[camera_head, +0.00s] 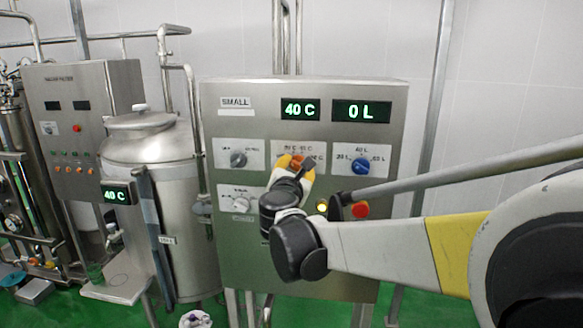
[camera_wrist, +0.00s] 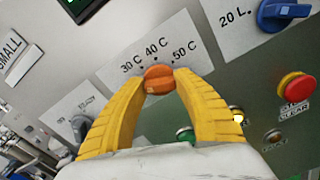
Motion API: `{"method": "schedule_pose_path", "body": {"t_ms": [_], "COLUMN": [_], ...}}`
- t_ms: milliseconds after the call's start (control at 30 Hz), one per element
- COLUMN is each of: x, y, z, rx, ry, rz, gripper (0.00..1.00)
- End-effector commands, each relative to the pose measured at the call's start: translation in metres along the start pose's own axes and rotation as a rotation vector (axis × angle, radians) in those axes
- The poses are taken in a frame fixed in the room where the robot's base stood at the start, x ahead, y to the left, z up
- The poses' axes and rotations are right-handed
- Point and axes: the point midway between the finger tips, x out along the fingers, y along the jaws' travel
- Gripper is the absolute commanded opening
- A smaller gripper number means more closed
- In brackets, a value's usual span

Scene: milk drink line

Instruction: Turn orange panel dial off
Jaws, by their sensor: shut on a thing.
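The orange dial (camera_wrist: 158,79) sits on a white label plate marked 30 C, 40 C and 50 C on the steel control panel (camera_head: 230,265). In the wrist view, the yellow fingers of my gripper (camera_wrist: 159,88) are closed on it, one on each side. In the head view the dial (camera_head: 297,160) is partly hidden behind my gripper (camera_head: 296,167). The panel displays read 40 C (camera_head: 300,109) and 0 L (camera_head: 361,111). I cannot clearly tell the dial's exact pointing; it appears near the 40 C mark.
A blue dial (camera_head: 360,167) is right of the orange one, and a grey dial (camera_head: 239,159) is left. Below are another grey dial (camera_head: 241,204), a lit yellow button (camera_head: 322,207) and a red button (camera_head: 361,209). A steel tank (camera_head: 150,165) stands left.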

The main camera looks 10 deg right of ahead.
Motion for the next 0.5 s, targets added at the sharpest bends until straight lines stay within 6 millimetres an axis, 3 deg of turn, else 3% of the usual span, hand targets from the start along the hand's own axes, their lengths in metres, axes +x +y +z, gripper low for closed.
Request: {"method": "schedule_pose_path", "body": {"t_ms": [400, 433, 500], "x": [0.0004, 0.0004, 0.0003], "y": [0.0005, 0.0005, 0.0005], "z": [0.0007, 0.0007, 0.0006], "rx": [-0.009, -0.009, -0.008], "ry": [-0.001, -0.001, -0.001], "rz": [0.001, 0.001, 0.001], "gripper": [0.05, 0.41, 0.58]}}
